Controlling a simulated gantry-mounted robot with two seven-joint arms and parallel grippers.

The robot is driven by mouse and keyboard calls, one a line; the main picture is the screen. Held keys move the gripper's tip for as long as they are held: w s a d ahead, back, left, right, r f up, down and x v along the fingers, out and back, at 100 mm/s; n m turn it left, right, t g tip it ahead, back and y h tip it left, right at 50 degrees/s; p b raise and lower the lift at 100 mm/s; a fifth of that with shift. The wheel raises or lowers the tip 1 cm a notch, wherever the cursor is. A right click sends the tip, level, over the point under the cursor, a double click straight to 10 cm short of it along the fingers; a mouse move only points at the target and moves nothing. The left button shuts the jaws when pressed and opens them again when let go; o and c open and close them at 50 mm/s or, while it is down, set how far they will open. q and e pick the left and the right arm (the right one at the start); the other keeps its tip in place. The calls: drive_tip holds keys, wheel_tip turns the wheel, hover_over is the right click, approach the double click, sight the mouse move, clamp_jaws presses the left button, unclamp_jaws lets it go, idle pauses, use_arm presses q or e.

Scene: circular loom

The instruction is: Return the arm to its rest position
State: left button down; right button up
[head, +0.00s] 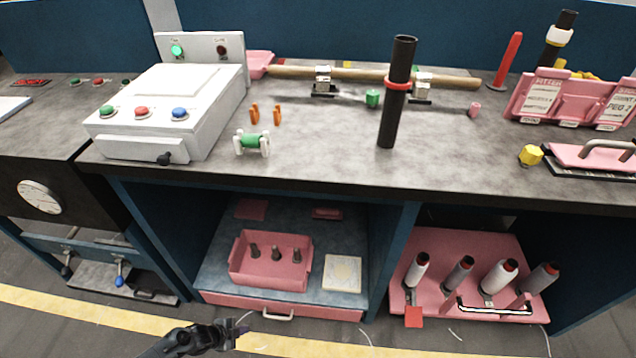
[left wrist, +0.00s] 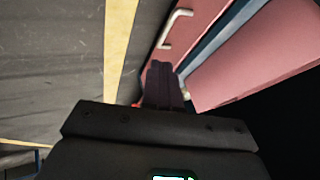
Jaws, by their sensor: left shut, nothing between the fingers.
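My left gripper (head: 240,333) is low at the bottom of the head view, in front of the pink drawer (head: 330,312) under the bench. Its fingers are shut and hold nothing. In the left wrist view the closed fingers (left wrist: 163,82) point toward the pink drawer front (left wrist: 190,30) with its pale handle. The fingertips look apart from the handle in the head view. My right gripper is in neither view.
The worktop (head: 320,140) above carries a white control box (head: 170,105), a black upright tube (head: 397,95) and a green spool (head: 252,142). Below are a pink bin (head: 270,262) and a spool tray (head: 470,260). The floor with its yellow stripe (head: 60,305) is open.

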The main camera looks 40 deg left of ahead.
use_arm(q)
drive_tip(key=w+d+r+n+p, duration=0.15)
drive_tip(key=d+r+p, duration=0.55)
drive_tip(key=r, duration=0.7)
drive_tip(key=w+d+r+n+p, duration=0.1)
drive_tip(key=w+d+r+p, duration=0.2)
drive_tip(key=d+r+p, duration=0.7)
drive_tip(key=w+d+r+n+p, duration=0.15)
drive_tip(key=d+r, duration=0.45)
drive_tip(key=r, duration=1.1)
drive_tip(key=s+r+n+g+p, duration=0.2)
drive_tip(key=s+r+n+g, duration=0.35)
drive_tip(key=r, duration=0.85)
wheel_tip(320, 180, up, 36)
drive_tip(key=m+t+p, duration=0.1)
drive_tip(key=t+p, duration=0.1)
drive_tip(key=p, duration=3.4)
drive_tip(key=shift+s+r+y, duration=0.25)
drive_tip(key=shift+s+y, duration=0.05)
drive_tip(key=shift+s, duration=0.15)
